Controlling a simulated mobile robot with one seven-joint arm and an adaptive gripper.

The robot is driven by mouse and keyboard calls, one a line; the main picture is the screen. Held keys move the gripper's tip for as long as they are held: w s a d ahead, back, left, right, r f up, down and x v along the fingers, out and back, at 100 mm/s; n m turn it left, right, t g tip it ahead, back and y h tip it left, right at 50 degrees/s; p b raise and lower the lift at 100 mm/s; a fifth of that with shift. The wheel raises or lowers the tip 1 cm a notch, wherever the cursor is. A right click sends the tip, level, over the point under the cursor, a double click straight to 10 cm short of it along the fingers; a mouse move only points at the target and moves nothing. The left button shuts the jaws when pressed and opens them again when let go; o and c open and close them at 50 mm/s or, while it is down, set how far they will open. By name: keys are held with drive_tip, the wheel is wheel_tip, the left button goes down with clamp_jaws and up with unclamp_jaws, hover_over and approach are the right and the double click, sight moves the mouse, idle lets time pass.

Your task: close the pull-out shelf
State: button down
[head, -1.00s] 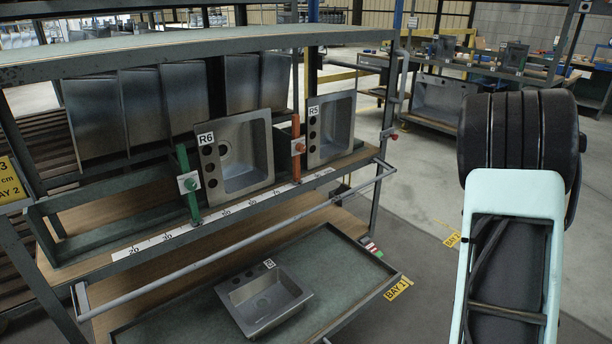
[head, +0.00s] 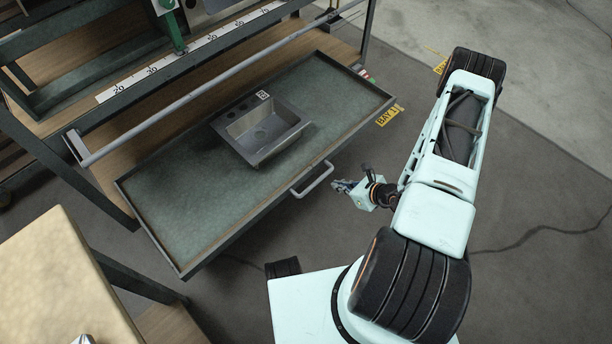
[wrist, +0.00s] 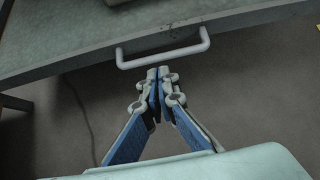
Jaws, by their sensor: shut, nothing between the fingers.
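The pull-out shelf (head: 190,200) is a green tray with a raised rim, extended out from the rack toward me. A grey sink (head: 262,128) with a label lies on it. A light bar handle (head: 313,181) is on its front edge. In the wrist view the handle (wrist: 163,58) spans just ahead of my fingers, on the shelf's front face. My gripper (head: 340,186) is just in front and to the right of the handle, near the shelf's front edge. In the wrist view my gripper (wrist: 158,72) has its fingertips together, apparently just short of the handle, with nothing between them.
A grey rail (head: 210,90) runs along the rack above the shelf. A ruler strip (head: 180,60) lies along the upper shelf edge. A table (head: 60,270) stands at the lower left.

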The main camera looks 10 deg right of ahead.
sight(307, 174)
drive_tip(key=b+x, duration=0.3)
drive_tip(key=x, duration=0.7)
drive_tip(key=shift+s+f+b, duration=0.15)
drive_tip(key=shift+b, duration=0.15)
drive_tip(key=w+a, duration=0.1)
drive_tip(key=w+b, duration=0.1)
drive_tip(key=w, duration=0.1)
drive_tip(key=shift+a, duration=0.4)
drive_tip(key=shift+w+a, duration=0.25)
drive_tip(key=shift+w, duration=0.1)
drive_tip(key=shift+a, duration=0.1)
